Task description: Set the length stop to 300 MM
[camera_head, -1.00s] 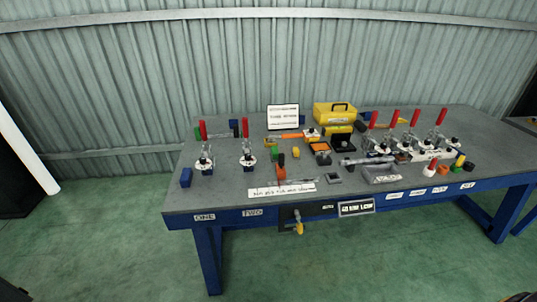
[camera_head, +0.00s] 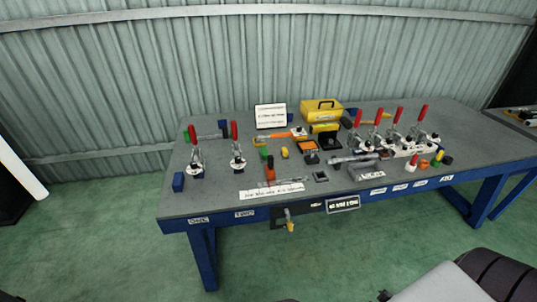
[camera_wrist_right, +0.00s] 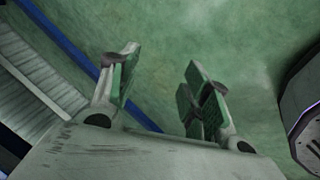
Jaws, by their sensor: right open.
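A white printed scale strip (camera_head: 272,191) lies along the front edge of the blue-framed bench. An upright orange piece (camera_head: 270,172) stands just behind the strip's middle. I cannot tell for sure which part is the length stop, and the scale marks are too small to read. My right gripper (camera_wrist_right: 160,85) is open and empty in the right wrist view, with green floor beyond its fingers. In the head view only part of my right arm shows at the lower right, away from the bench top. My left gripper is not in view.
The grey bench top (camera_head: 215,205) carries red-handled toggle clamps (camera_head: 237,150) at left and several more at right. A yellow toolbox (camera_head: 321,110) and a white sign (camera_head: 270,116) stand at the back. A yellow-tipped handle (camera_head: 290,226) hangs at the front edge.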

